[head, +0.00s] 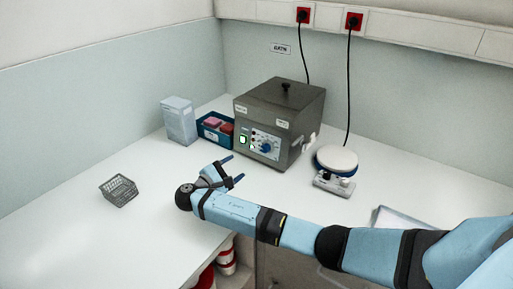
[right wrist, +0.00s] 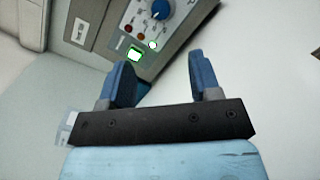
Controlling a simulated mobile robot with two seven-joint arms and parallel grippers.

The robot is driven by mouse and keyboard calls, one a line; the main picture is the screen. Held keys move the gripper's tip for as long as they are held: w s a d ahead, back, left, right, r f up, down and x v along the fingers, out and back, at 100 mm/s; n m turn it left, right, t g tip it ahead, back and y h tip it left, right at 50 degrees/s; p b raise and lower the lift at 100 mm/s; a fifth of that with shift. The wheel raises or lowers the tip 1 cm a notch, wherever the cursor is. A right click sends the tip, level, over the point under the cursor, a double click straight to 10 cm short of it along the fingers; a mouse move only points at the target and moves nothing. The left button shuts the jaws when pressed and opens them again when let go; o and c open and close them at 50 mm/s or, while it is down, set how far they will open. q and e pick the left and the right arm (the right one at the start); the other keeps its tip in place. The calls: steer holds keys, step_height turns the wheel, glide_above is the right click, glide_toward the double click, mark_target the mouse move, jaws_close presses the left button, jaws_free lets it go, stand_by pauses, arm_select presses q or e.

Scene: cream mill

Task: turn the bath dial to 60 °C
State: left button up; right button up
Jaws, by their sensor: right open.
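The bath (head: 279,113) is a dark grey box with a lid and a black knob on top, at the back of the bench. On its front panel is a blue dial (head: 266,147) with scale marks around it, and a green lit switch (head: 243,140). In the right wrist view the dial (right wrist: 161,9) is at the top, and the lit switch (right wrist: 135,54) is below it. The dial's exact setting is too small to read. My right gripper (head: 234,169) is open and empty in front of the panel, apart from the dial. Its two blue fingers (right wrist: 163,75) point toward the panel. My left gripper is out of view.
A blue tray (head: 215,137) with pink items and a pale box (head: 179,121) stand left of the bath. A round-topped white device (head: 336,160) stands right of it. A wire basket (head: 118,190) sits at left. The bench front is mostly clear.

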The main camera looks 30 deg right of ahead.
mark_target(263, 150)
steer(key=d, duration=0.3)
steer(key=shift+d+r, duration=0.15)
steer(key=shift+r, duration=0.05)
arm_select(q)
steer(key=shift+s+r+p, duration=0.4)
steer(key=shift+p, duration=0.1)
arm_select(e)
steer(key=x, duration=0.9)
steer(key=shift+w+d+f, duration=0.2)
steer(key=shift+w+d, duration=0.05)
steer(key=shift+c, duration=0.2)
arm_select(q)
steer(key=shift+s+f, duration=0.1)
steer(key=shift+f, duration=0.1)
arm_select(e)
steer(key=c, duration=0.9)
